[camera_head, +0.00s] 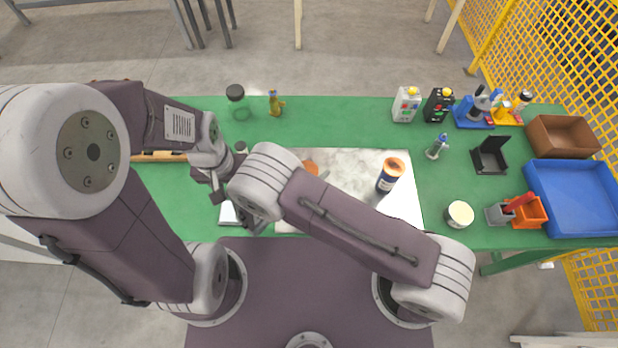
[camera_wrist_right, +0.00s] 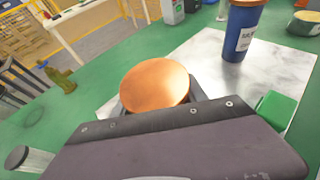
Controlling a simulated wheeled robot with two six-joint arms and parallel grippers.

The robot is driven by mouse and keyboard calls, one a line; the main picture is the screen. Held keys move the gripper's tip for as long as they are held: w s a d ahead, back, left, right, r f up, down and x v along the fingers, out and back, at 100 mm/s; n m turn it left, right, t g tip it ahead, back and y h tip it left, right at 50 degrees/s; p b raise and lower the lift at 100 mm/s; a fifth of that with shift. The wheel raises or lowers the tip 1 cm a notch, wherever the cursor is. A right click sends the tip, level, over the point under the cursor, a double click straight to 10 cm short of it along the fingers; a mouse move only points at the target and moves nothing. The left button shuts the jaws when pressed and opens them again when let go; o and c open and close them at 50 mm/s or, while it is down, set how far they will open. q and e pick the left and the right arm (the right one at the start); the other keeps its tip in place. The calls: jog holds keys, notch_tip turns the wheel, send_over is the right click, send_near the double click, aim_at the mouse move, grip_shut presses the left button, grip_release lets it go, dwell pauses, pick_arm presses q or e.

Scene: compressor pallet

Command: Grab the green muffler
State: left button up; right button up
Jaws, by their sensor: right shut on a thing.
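My right gripper (camera_wrist_right: 157,92) is shut on a round part with a flat copper-coloured top (camera_wrist_right: 155,84), seen in the right wrist view. The part's sides are hidden by the fingers and gripper body, so I cannot tell its body colour. In the head view, an orange patch (camera_head: 311,167) shows just behind my right arm, which hides most of the grip. A green rounded block (camera_wrist_right: 277,110) lies to the right of the gripper in the wrist view; I cannot tell what it is. My left gripper (camera_head: 217,187) is small and partly covered; its jaws are unclear.
A blue bottle with an orange lid (camera_head: 390,175) stands on the grey mat (camera_head: 403,208). Several containers, a blue tray (camera_head: 533,188) and a brown bin (camera_head: 540,145) fill the right side.

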grip_shut()
jog(key=shift+w+d+f, duration=0.15)
jog(key=shift+w+d, duration=0.1)
jog(key=shift+w, duration=0.2)
jog(key=shift+s+r+p, duration=0.15)
jog(key=shift+r+p, duration=0.15)
jog(key=shift+r, duration=0.1)
pick_arm(q)
notch_tip(320, 180, up, 8)
jog(key=p, duration=0.7)
jog(key=shift+w+d+f, duration=0.15)
jog(key=shift+w, duration=0.2)
pick_arm(e)
notch_tip(320, 180, up, 9)
jog(key=shift+r, duration=0.15)
